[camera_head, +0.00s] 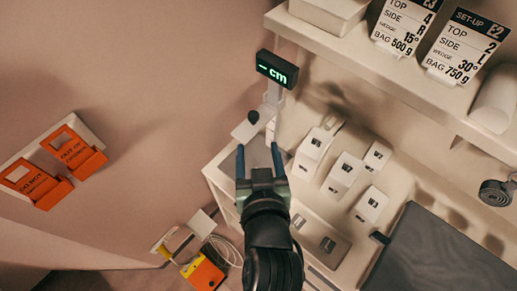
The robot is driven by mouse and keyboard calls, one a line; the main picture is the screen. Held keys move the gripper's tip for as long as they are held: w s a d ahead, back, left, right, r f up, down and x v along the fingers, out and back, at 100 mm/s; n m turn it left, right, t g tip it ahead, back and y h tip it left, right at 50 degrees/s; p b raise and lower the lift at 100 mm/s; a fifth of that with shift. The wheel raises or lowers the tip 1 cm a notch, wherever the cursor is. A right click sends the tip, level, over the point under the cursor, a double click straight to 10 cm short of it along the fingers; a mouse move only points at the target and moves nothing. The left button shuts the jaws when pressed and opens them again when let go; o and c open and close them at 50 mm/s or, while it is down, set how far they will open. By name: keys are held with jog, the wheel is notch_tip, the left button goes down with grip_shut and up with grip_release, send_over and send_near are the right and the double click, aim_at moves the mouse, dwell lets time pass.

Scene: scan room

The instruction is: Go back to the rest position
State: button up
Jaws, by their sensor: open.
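My gripper (260,162) is in the middle of the head view, at the end of my dark arm, which comes up from the bottom edge. Its two fingers are apart and point up the picture. Nothing is between them. Just beyond the fingertips is a small pale device with a dark knob (253,117). I cannot tell whether the fingers touch it. A small display reading "– cm" (277,69) stands above it on a pale post.
Several white blocks (342,175) stand on the counter to the right. A dark panel (440,255) lies at lower right. A shelf (395,75) with set-up cards crosses the upper right. Orange sign holders (75,150) hang on the left wall. A yellow-orange box (203,273) with cables sits low.

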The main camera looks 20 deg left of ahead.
jog(key=w+d+r+m+t+h, duration=0.1)
jog(key=w+r+t, duration=0.15)
jog(key=r, duration=0.55)
jog(key=w+d+r+t, duration=0.2)
jog(key=w+r, duration=0.1)
jog(key=r, duration=0.6)
jog(key=w+d+r+m+t+h, duration=0.1)
jog(key=w+r+t, duration=0.15)
jog(key=r, duration=0.55)
jog(key=s+d+r+m+t+h, duration=0.1)
jog(key=s+d+r+t, duration=0.1)
jog(key=r, duration=0.6)
jog(key=s+d+r+m+t+h, duration=0.1)
jog(key=s+d+r+t, duration=0.1)
jog(key=r, duration=0.6)
jog(key=s+d+r+m+t+h, duration=0.1)
jog(key=s+r+t, duration=0.3)
jog(key=r, duration=0.5)
jog(key=shift+s+d+h, duration=0.25)
jog(key=shift+d+h, duration=0.15)
jog(key=shift+d, duration=0.25)
jog(key=shift+f, duration=0.1)
